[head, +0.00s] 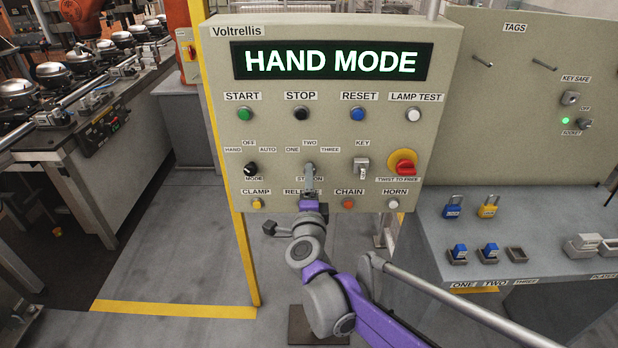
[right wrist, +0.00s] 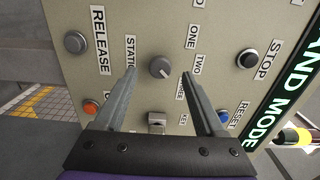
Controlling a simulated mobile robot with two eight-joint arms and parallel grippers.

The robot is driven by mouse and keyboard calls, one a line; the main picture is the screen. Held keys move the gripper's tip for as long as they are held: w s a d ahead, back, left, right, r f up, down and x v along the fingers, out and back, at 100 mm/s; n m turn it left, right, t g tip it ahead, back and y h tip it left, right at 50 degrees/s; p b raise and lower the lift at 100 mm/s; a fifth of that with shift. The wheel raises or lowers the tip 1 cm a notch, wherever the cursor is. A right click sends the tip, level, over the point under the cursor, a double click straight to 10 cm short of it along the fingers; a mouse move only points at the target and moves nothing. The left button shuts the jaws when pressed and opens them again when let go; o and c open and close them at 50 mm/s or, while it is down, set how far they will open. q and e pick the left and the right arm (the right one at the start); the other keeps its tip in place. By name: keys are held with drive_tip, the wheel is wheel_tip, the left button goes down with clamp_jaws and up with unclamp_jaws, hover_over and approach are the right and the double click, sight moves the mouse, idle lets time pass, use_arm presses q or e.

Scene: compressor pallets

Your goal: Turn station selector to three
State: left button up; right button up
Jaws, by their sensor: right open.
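The grey station selector knob (right wrist: 160,67) is on the beige control panel (right wrist: 150,25), with ONE, TWO and THREE labels beside it in the right wrist view. Which label its pointer faces is too small to tell. My right gripper (right wrist: 159,74) is open, with its two fingers pointing at the panel on either side of the knob; I cannot tell whether they touch it. In the head view my right gripper (head: 310,168) hides most of the knob below the TWO label. The display (head: 332,62) reads HAND MODE. My left gripper is not in view.
The black mode knob (head: 250,168) is left of the selector; the key switch (head: 361,167) and red emergency stop (head: 404,166) are right. Button rows lie above and below. A grey shelf (head: 560,215) with padlocks stands at the right, and a yellow post (head: 228,170) edges the panel's left.

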drive_tip(key=s, duration=0.8)
drive_tip(key=s+d+f+n+g+p, duration=0.2)
drive_tip(key=s+d+f+n+g, duration=0.2)
drive_tip(key=s, duration=0.5)
drive_tip(key=s+d+f+n+g+p, duration=0.2)
drive_tip(key=s+d+f+n+g, duration=0.2)
drive_tip(key=s+d+n, duration=0.4)
drive_tip(key=s+d+f+n+g+p, duration=0.2)
drive_tip(key=s+d+f+n+g, duration=0.2)
drive_tip(key=s, duration=0.5)
drive_tip(key=shift+s+d+f+n+g, duration=0.3)
drive_tip(key=shift+d+f+n, duration=0.35)
drive_tip(key=shift+d+n, duration=0.3)
